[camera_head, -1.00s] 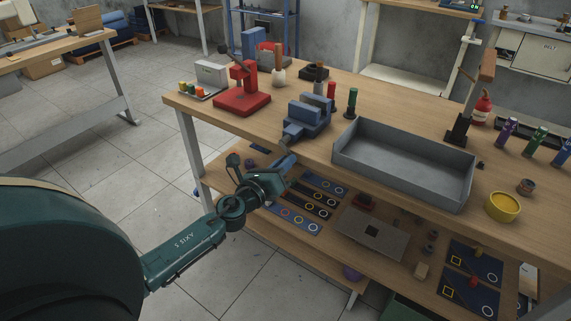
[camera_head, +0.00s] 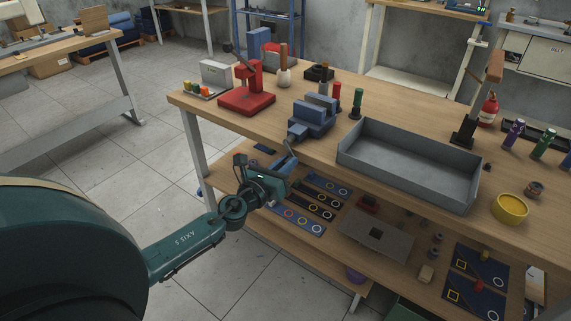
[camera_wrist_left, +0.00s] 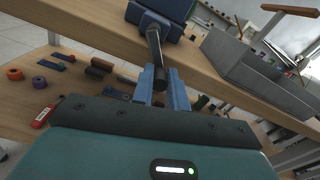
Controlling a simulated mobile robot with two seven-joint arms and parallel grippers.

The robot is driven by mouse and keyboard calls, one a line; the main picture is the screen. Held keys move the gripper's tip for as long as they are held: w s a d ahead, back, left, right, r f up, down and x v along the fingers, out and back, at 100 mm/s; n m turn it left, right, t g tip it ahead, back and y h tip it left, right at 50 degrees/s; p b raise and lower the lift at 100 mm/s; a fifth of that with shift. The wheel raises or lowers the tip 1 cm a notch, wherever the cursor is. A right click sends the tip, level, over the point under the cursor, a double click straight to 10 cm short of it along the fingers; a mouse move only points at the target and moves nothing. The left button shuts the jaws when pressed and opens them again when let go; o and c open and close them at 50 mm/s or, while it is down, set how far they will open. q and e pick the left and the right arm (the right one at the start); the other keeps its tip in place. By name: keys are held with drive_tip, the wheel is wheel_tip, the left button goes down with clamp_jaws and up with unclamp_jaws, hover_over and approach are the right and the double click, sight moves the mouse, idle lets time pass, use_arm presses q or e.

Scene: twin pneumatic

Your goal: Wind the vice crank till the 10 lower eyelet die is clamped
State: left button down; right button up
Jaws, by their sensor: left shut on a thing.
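The blue vice (camera_head: 312,120) stands at the front edge of the wooden bench. Its crank (camera_head: 291,148) hangs at the vice's front, over the bench edge. My left gripper (camera_head: 286,163) is below the vice, shut on the crank. In the left wrist view the dark crank rod (camera_wrist_left: 154,45) runs down from the vice (camera_wrist_left: 160,15) to its end between the blue fingers of my left gripper (camera_wrist_left: 163,80). A grey upright piece (camera_head: 323,88) shows at the vice's jaws; I cannot tell if it is the 10 lower eyelet die or whether it is gripped. My right gripper is out of view.
A grey tray (camera_head: 405,178) stands right of the vice, and a red press (camera_head: 247,92) stands to its left. Green and red cylinders stand behind the vice. The lower shelf under my left arm holds marked strips (camera_head: 299,221) and a grey plate (camera_head: 375,240).

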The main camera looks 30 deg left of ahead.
use_arm(q)
drive_tip(key=c, duration=1.4)
unclamp_jaws()
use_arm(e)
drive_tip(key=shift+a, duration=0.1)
use_arm(q)
drive_tip(key=shift+s, duration=0.1)
drive_tip(key=s+b, duration=0.1)
drive_tip(key=s, duration=0.7)
drive_tip(key=s+a+b, duration=0.1)
drive_tip(key=s, duration=0.4)
drive_tip(key=shift+b, duration=0.35)
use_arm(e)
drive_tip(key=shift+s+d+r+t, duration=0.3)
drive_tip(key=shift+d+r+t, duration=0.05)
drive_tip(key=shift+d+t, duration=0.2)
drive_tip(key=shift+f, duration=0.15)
